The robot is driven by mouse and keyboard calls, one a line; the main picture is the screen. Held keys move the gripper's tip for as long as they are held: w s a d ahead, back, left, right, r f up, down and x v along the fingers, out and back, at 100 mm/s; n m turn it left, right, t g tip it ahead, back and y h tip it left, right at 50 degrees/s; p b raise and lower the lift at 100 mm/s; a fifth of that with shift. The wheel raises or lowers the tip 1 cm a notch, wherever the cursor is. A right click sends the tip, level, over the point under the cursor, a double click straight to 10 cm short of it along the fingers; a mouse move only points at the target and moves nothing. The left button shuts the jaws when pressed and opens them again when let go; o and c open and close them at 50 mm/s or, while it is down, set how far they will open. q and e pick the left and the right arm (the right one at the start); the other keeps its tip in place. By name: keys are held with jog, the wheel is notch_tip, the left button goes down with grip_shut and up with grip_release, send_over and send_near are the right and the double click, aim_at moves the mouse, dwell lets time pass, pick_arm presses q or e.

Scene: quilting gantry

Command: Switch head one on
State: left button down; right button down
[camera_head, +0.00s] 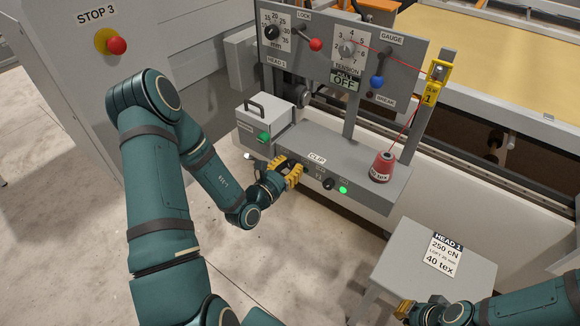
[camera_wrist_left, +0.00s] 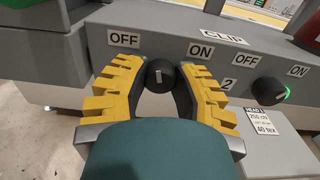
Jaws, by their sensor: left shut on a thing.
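In the left wrist view a black round knob (camera_wrist_left: 160,75) sits on the grey box between an OFF label (camera_wrist_left: 124,39) on its left and an ON label (camera_wrist_left: 200,50) on its right. Its white mark stands about upright, between the two labels. The yellow fingers of my left gripper (camera_wrist_left: 161,66) are shut on this knob from both sides. In the head view my left gripper (camera_head: 285,172) is at the box's left part, and its fingers largely hide the knob. My right gripper (camera_head: 404,309) is at the bottom edge, largely cut off.
A second knob (camera_head: 328,184), numbered 2, is right of the held one, with a lit green lamp (camera_head: 343,190) beside it. A red thread cone (camera_head: 382,168) stands on the box. The HEAD 1 panel (camera_head: 300,62) rises behind. A red stop button (camera_head: 116,45) is at left.

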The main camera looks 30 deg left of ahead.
pick_arm(q)
jog(key=m+b, duration=0.1)
jog(key=m, duration=0.3)
jog(key=shift+f+m+b, duration=0.1)
jog(key=shift+m+b, duration=1.35)
jog(key=shift+m, duration=1.05)
jog(key=c, duration=0.7)
grip_release()
jog(key=shift+s+a, duration=0.15)
jog(key=shift+s, duration=1.75)
jog(key=shift+s+a, duration=0.15)
jog(key=shift+s, duration=1.75)
jog(key=shift+d, duration=0.1)
